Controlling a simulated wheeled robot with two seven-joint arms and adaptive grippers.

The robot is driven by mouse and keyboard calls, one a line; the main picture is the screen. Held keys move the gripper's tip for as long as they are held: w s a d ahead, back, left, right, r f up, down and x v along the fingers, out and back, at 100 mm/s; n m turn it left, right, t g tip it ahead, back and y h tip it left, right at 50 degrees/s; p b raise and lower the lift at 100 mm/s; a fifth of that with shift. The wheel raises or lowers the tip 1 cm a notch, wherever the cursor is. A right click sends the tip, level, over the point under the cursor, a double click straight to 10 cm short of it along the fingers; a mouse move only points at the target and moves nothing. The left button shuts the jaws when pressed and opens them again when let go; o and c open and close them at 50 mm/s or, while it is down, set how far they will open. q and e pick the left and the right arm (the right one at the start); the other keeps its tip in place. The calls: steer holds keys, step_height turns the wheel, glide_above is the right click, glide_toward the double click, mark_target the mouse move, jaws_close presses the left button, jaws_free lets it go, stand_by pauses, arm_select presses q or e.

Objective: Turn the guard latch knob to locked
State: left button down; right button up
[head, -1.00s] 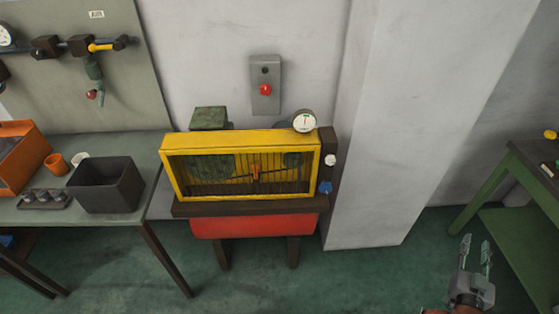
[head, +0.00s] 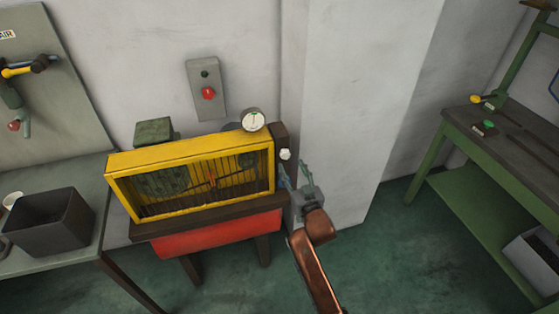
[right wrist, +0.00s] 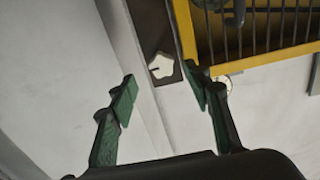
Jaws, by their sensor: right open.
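A white star-shaped knob (head: 285,154) sits on the dark upright plate (head: 280,135) at the right end of the yellow-framed guard (head: 190,142). In the right wrist view the knob (right wrist: 160,65) shows a short dark mark pointing left, and it lies beyond and between my fingertips. My right gripper (head: 297,172) is open and empty, just below and right of the white knob, apart from it as far as I can tell. My left gripper is out of view. I see no locked marking.
A round gauge (head: 253,120) stands atop the guard's right end. A grey wall box with a red button (head: 208,93) is above. A wall pillar (head: 350,110) stands close on the right. A green bench (head: 500,150) is further right, with open floor between.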

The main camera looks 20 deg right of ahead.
mark_target(286, 157)
steer(key=w, duration=0.4)
steer(key=shift+a+f+b, duration=0.15)
steer(key=shift+b, duration=0.2)
steer(key=shift+w, duration=0.6)
steer(key=shift+c, duration=0.7)
steer(key=c, duration=1)
